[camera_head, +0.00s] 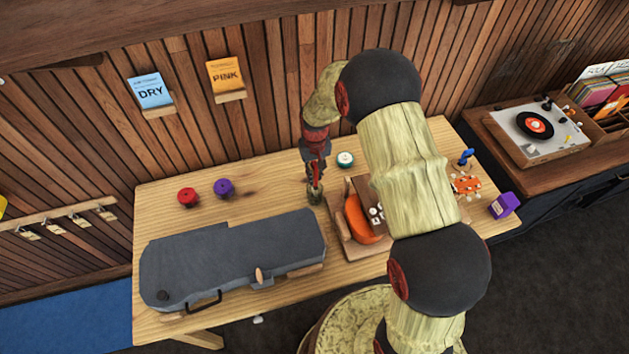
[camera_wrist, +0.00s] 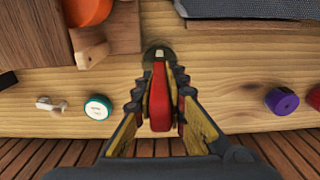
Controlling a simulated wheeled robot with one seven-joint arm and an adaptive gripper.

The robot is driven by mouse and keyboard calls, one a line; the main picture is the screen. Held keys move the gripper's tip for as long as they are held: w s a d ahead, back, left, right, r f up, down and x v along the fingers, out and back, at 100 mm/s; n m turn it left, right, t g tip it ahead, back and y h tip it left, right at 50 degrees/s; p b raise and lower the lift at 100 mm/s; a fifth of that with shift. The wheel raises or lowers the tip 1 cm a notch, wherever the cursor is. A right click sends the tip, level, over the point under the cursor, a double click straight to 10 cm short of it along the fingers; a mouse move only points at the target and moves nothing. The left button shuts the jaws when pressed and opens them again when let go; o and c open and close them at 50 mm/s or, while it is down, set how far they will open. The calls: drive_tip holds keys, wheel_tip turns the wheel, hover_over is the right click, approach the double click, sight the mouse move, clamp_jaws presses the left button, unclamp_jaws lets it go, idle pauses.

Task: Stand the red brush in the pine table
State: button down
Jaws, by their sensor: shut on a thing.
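My gripper (camera_head: 314,165) points down over the pine table (camera_head: 172,233), between the grey case and the ukulele. It is shut on the red brush, whose red handle (camera_wrist: 160,105) shows between the jaws in the wrist view. The handle looks roughly upright. A small dark round piece (camera_head: 315,194) is at the brush's lower end, close to the tabletop; it also shows beyond the fingertips in the wrist view (camera_wrist: 158,50). I cannot tell whether the brush's end is inside it or just above it.
A grey case (camera_head: 235,255) lies at the front left. An orange ukulele (camera_head: 362,222) on a wooden support lies right of my gripper, partly hidden by my arm. A white-and-green tin (camera_head: 345,159), red pot (camera_head: 188,197) and purple pot (camera_head: 224,187) stand behind.

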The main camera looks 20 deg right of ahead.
drive_tip(key=shift+s+f, duration=0.1)
drive_tip(key=shift+f, duration=1.7)
drive_tip(key=shift+f, duration=0.2)
drive_tip(key=c, duration=1.8)
unclamp_jaws()
drive_tip(key=shift+r, duration=0.15)
